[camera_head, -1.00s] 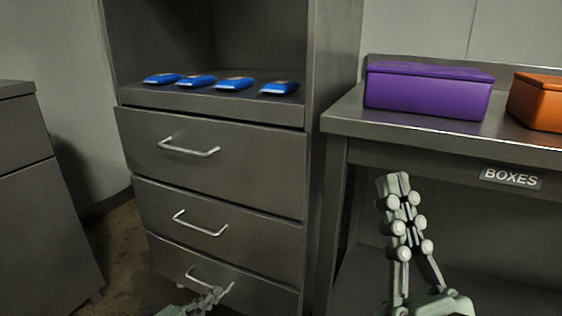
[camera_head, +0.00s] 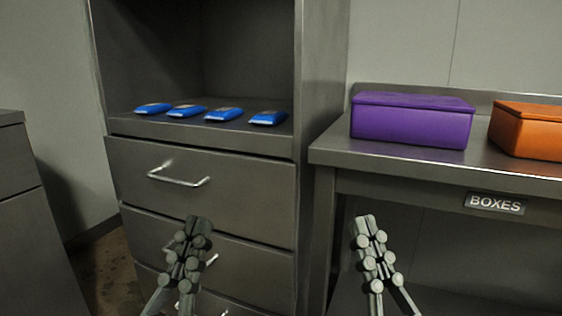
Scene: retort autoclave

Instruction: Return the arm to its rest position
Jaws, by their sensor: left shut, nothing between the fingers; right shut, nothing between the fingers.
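My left gripper (camera_head: 199,222) is shut and empty, pointing up in front of the lower drawers of the grey cabinet (camera_head: 200,222). It hides part of the middle and lower drawer handles. My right gripper (camera_head: 364,220) is shut and empty, pointing up in front of the space under the right-hand table. Both grippers stand at about the same height in the lower part of the view. Neither visibly touches anything. The rest of both arms is below the picture.
Several blue packets (camera_head: 222,114) lie in a row on the cabinet's open shelf. A purple box (camera_head: 411,121) and an orange box (camera_head: 527,130) stand on the metal table (camera_head: 340,157), above a "BOXES" label (camera_head: 495,204). Another grey cabinet (camera_head: 35,250) stands at left.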

